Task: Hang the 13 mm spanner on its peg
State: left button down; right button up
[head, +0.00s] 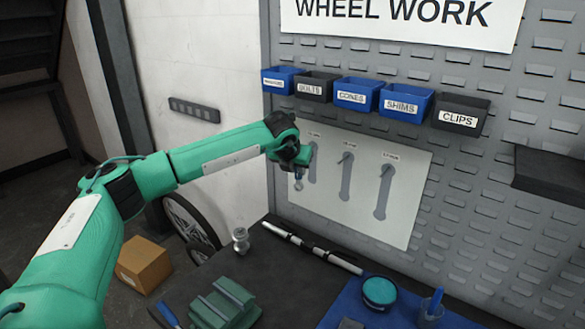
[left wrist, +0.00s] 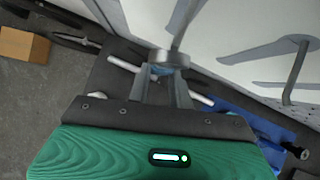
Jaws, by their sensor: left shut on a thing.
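The spanner (head: 298,184) hangs ring end down from my left gripper (head: 297,168), which is shut on it just in front of the white shadow board (head: 330,212). In the left wrist view, the fingers (left wrist: 163,88) pinch the spanner (left wrist: 168,59), whose ring end points toward the camera's upper side. The board has three grey spanner outlines, each with a peg near its top. The gripper is beside the leftmost outline (head: 312,168), partly covering it; its label is too small to read surely. I cannot tell whether the spanner touches a peg. My right gripper is not in view.
Blue and black bins (head: 356,95) line the grey perforated panel above the board. Below is a dark bench with a green vise (head: 222,304), a long rod (head: 310,247), a round teal tin (head: 380,291) and a blue mat (head: 345,308). A cardboard box (head: 144,264) is on the floor.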

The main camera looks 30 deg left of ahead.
pick_arm(q)
jog(key=shift+w+d+p, duration=0.15)
jog(key=shift+w+p, duration=0.3)
jog(key=shift+w, duration=0.4)
jog(key=shift+w+f, duration=0.2)
jog(key=shift+f, duration=0.1)
jog(key=shift+w+f+b, duration=0.2)
jog(key=shift+w+b, duration=0.35)
jog(key=shift+b, duration=0.5)
jog(key=c, duration=1.2)
grip_release()
jog(key=shift+b+v, duration=2.25)
jog(key=shift+v, duration=4.75)
